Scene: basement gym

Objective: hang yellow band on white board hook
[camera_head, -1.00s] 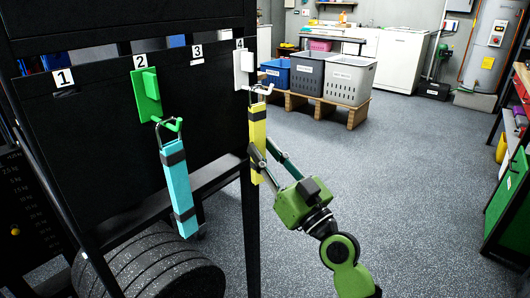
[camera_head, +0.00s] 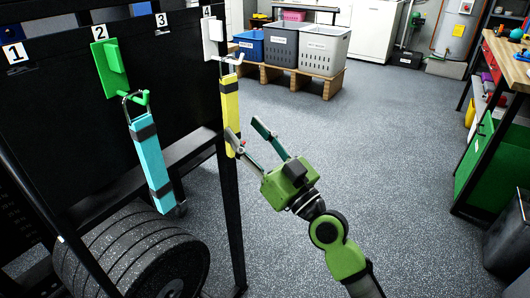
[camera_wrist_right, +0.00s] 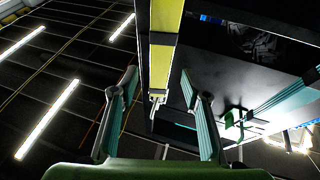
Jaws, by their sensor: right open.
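The yellow band (camera_head: 230,108), a long strip with dark wraps, hangs upright from the hook (camera_head: 232,60) on the white board (camera_head: 211,38) under label 4. My right gripper (camera_head: 247,133) is open and empty, close to the right of the band's lower half. Its left fingertip overlaps the band's lower end in the head view; I cannot tell whether they touch. In the right wrist view the band (camera_wrist_right: 165,22) runs down from the top, beyond the open fingers (camera_wrist_right: 160,80). My left gripper is not in view.
A blue band (camera_head: 150,155) hangs from the green board (camera_head: 110,68) to the left. Black weight plates (camera_head: 135,255) sit below on the rack. Crates (camera_head: 322,50) stand on a pallet behind. A workbench (camera_head: 508,65) is at the right. The floor between is clear.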

